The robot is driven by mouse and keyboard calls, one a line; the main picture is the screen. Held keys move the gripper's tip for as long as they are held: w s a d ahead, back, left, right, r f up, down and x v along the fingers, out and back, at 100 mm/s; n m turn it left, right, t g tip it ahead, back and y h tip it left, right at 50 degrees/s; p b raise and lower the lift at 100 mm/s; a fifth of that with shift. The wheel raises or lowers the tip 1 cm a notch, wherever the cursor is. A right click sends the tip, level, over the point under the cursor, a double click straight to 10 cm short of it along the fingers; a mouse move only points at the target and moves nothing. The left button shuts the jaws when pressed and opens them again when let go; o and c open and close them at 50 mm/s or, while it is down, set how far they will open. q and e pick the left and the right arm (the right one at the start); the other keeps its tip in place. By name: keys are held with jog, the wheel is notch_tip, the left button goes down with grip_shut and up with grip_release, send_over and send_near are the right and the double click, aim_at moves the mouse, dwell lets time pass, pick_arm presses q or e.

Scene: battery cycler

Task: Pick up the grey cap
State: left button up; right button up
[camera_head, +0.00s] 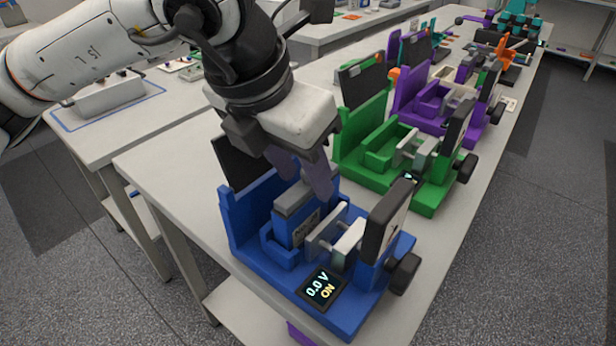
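A grey cap (293,201) sits on top of the blue battery block (296,229), which stands in the blue cycler (240,222) at the front of the table. My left gripper (306,186) comes down from above, just over the cap. Its two fingers are spread apart, and no object shows held between them. The fingers partly hide the space behind the cap, and I cannot tell if they touch it. My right gripper is not in view.
The blue cycler's screen (321,287) reads 0.0 V ON. A green cycler (425,191) and a purple cycler (470,128) stand behind it, with more devices farther along the table. Bare tabletop (172,165) lies to the left.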

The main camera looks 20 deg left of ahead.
pick_arm(q)
grip_shut()
